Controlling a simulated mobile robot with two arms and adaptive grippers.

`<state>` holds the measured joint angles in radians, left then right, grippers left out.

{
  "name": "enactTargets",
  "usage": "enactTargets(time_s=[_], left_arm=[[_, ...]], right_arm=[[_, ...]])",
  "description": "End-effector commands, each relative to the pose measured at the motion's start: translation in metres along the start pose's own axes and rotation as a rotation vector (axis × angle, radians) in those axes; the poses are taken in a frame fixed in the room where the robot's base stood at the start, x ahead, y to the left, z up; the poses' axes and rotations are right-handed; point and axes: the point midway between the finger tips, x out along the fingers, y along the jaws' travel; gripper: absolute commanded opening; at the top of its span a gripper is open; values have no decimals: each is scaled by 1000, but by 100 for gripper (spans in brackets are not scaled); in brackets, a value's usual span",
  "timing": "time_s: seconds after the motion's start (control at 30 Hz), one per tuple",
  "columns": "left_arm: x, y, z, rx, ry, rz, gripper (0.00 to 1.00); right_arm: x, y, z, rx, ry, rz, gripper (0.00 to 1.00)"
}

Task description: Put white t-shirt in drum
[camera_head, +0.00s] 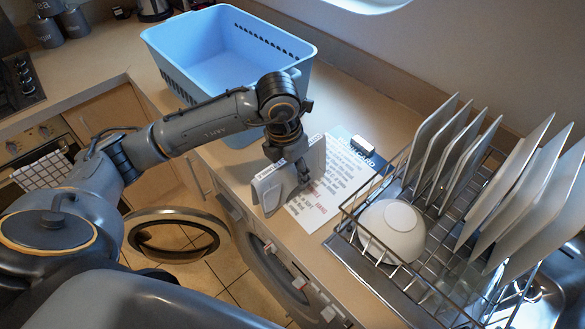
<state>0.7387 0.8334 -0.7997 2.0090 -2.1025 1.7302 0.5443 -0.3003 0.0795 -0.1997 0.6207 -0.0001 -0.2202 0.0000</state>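I see no white t-shirt in this view. A washing machine (268,268) is under the counter, and its round door (177,236) stands swung open to the left. The drum's inside is hidden from this angle. My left gripper (290,190) points down over the counter, in front of the machine's top edge and beside a printed clipboard. Its pale plates are seen from above, and I cannot tell how far apart the fingertips are. No cloth shows in it. My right gripper is not in view.
A light blue laundry basket (172,48) stands on the counter behind my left arm; its visible inside looks empty. A clipboard (335,172) lies right of the gripper. A wire dish rack (410,262) with several plates and a white bowl (392,228) fills the right side.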

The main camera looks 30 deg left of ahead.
Motion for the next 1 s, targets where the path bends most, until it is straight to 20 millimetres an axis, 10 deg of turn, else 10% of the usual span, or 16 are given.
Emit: enactTargets(time_s=[0.43, 1.0], left_arm=[[-9, 0, 1, 0, -3, 1, 58], [-115, 0, 1, 1, -3, 0, 58]], right_arm=[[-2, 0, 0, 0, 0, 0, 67], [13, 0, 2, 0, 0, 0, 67]])
